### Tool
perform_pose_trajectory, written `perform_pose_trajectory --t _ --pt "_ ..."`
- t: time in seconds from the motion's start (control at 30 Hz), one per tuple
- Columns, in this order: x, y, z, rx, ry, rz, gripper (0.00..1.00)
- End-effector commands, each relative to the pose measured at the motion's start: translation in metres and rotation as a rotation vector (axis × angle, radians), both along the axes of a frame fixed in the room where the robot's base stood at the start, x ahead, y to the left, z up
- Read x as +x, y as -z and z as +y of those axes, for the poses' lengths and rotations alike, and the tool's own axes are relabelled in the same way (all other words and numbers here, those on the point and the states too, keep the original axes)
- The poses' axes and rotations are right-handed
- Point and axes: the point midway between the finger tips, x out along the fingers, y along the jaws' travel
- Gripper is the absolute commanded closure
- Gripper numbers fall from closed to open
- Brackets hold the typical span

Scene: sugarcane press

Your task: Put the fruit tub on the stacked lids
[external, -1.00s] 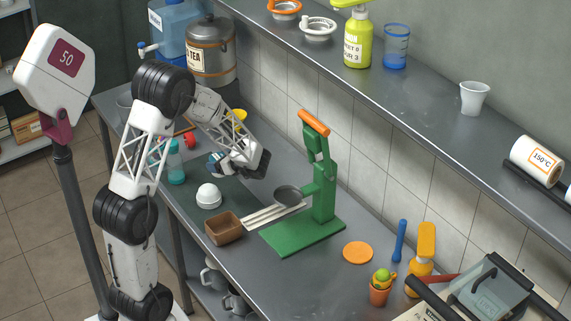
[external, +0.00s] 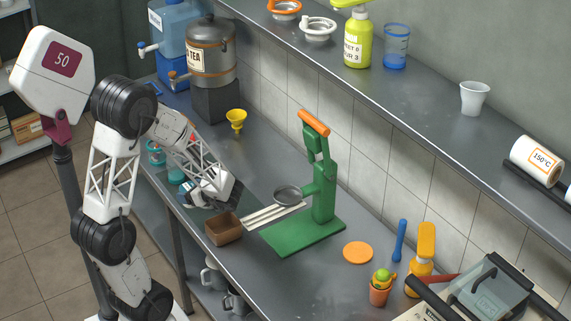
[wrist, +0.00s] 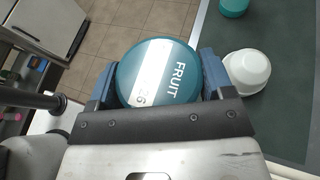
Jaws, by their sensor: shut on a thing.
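The fruit tub (wrist: 132,72) fills the middle of the wrist view. It has a round teal top with a white band reading FRUIT. My gripper (wrist: 157,82) is shut on it, one blue finger at each side. In the external view my gripper (external: 197,194) is low near the counter's front edge; the tub is hard to make out there. A white rounded piece with stepped rims (wrist: 247,72) sits just right of the gripper on the dark mat in the wrist view. It is hidden behind the gripper in the external view. I cannot tell whether it is the stacked lids.
A brown box (external: 223,229) stands close to the gripper, with pale sticks (external: 266,214) and a green press (external: 322,205) to its right. A yellow funnel (external: 236,117) is farther back. Floor shows beyond the counter edge.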

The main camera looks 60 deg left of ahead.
Motion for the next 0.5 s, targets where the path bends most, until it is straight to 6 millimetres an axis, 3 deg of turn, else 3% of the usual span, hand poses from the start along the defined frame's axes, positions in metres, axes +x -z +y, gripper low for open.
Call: perform_pose_trajectory --t 0.5 --pt "-0.0051 0.0000 -0.0023 0.001 -0.002 -0.001 0.56"
